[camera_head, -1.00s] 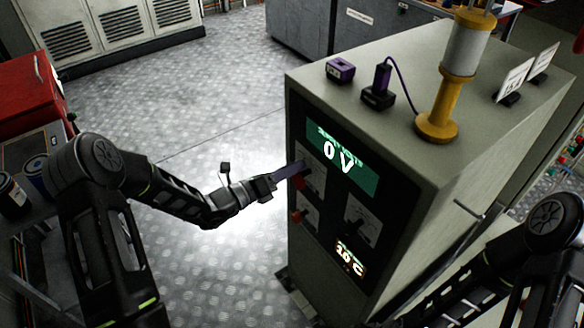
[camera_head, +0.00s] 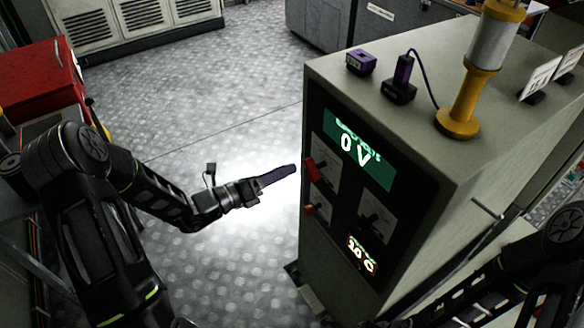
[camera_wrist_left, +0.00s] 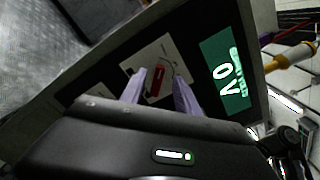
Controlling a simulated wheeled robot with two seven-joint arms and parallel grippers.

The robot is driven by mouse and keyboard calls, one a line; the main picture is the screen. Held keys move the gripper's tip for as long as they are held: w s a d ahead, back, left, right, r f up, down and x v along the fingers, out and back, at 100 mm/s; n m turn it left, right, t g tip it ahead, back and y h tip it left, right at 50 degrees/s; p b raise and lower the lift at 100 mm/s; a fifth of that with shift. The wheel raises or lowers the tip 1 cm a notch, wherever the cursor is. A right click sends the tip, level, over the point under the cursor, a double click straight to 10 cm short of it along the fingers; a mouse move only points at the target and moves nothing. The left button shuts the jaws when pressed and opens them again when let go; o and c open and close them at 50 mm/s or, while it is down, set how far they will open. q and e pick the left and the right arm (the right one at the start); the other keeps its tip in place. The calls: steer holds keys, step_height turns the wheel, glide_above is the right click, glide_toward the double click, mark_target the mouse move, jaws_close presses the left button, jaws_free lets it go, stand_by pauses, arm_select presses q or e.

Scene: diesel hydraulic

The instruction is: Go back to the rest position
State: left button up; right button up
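My left gripper (camera_head: 281,177) is in front of the grey cabinet's dark control panel, with a small gap between its purple fingertips and the panel. In the left wrist view the two fingers (camera_wrist_left: 160,77) stand apart with nothing between them. Beyond them is a red switch handle (camera_wrist_left: 157,82) on a pale plate; it also shows in the head view (camera_head: 312,170). My left arm (camera_head: 155,190) is bent at the elbow. My right arm (camera_head: 490,272) shows at the lower right; its gripper is out of view.
The cabinet (camera_head: 400,120) has a green display (camera_head: 358,150) reading 0 V and a second red handle (camera_head: 309,210). On top are purple connectors (camera_head: 361,62) and a yellow post (camera_head: 459,110). A red box (camera_head: 40,80) stands left. Open metal floor (camera_head: 215,110) lies between.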

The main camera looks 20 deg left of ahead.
stand_by(0.5)
arm_select(q)
steer(key=s+d+f+m+g+y, duration=0.25)
steer(key=s+f+m+g, duration=0.45)
steer(key=s+f+m, duration=0.45)
steer(key=s+d+f+m+g+y, duration=0.2)
steer(key=s+f+m+g+y, duration=0.3)
steer(key=s+f+m, duration=0.7)
steer(key=s+d+f+m, duration=0.1)
steer(key=d+m, duration=0.4)
steer(key=m, duration=0.1)
steer(key=s+d+f+m+g, duration=0.1)
steer(key=s+d+f+m, duration=0.1)
steer(key=d+m, duration=0.2)
steer(key=shift+s+d+m, duration=0.25)
steer(key=shift+d+m, duration=0.1)
steer(key=shift+m, duration=0.6)
